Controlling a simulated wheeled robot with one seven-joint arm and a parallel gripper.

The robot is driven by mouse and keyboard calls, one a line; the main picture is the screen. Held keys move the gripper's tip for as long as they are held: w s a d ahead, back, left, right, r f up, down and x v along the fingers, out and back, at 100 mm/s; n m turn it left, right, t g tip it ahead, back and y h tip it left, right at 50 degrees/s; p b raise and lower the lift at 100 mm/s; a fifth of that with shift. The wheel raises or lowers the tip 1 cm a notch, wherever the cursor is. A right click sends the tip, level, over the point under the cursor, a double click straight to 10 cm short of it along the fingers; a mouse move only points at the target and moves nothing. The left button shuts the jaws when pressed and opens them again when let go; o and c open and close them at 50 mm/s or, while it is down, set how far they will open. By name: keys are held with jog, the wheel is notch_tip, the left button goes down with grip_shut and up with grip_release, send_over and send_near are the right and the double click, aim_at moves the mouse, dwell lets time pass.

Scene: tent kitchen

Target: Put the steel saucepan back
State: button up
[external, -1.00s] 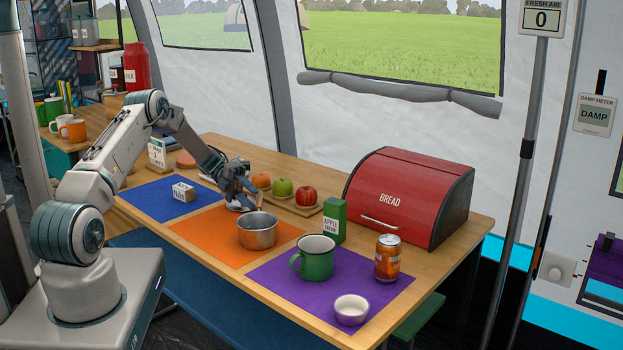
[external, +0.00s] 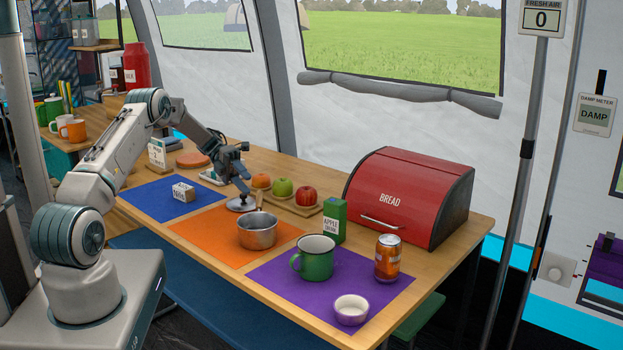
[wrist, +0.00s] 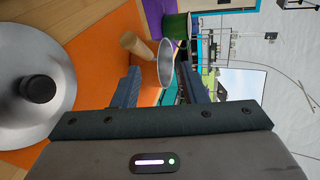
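The steel saucepan (external: 257,233) stands upright on the orange mat (external: 205,231). In the wrist view the saucepan (wrist: 166,66) shows beyond my fingers, with its tan handle (wrist: 136,45) pointing toward the left. A steel lid with a black knob (external: 239,204) lies behind the saucepan at the mat's far edge; the lid (wrist: 30,112) fills the left of the wrist view. My gripper (external: 244,190) is above the table near the lid and the handle. In the wrist view my gripper (wrist: 158,78) has its fingers apart with nothing held between them.
A green mug (external: 315,257), a can (external: 388,257) and a small bowl (external: 351,309) stand on the purple mat right of the saucepan. A green carton (external: 334,220), a fruit board (external: 293,204) and a red bread box (external: 411,197) are behind. The blue mat (external: 150,199) is mostly clear.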

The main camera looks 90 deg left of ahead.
jog(key=w+d+r+m+g+y, duration=0.1)
jog(key=w+d+r+m+g, duration=0.25)
jog(key=d+m, duration=0.4)
jog(key=w+d+r+m+g+y, duration=0.2)
jog(key=w+d+r+m, duration=0.15)
jog(key=d, duration=0.65)
jog(key=w+d+r+m+g+y, duration=0.1)
jog(key=w+d+r+m+g, duration=0.2)
jog(key=d+m, duration=0.5)
jog(key=s+d+r+m+t+y, duration=0.1)
jog(key=s+d+m+y, duration=0.2)
jog(key=s+d+m, duration=0.4)
jog(key=s+d+r+m+t+y, duration=0.1)
jog(key=s+d+m+y, duration=0.3)
jog(key=s+d+m, duration=0.4)
jog(key=d+m, duration=0.6)
jog(key=m, duration=0.2)
jog(key=shift+s+d+r+y, duration=0.25)
jog(key=shift+s+d+y, duration=0.05)
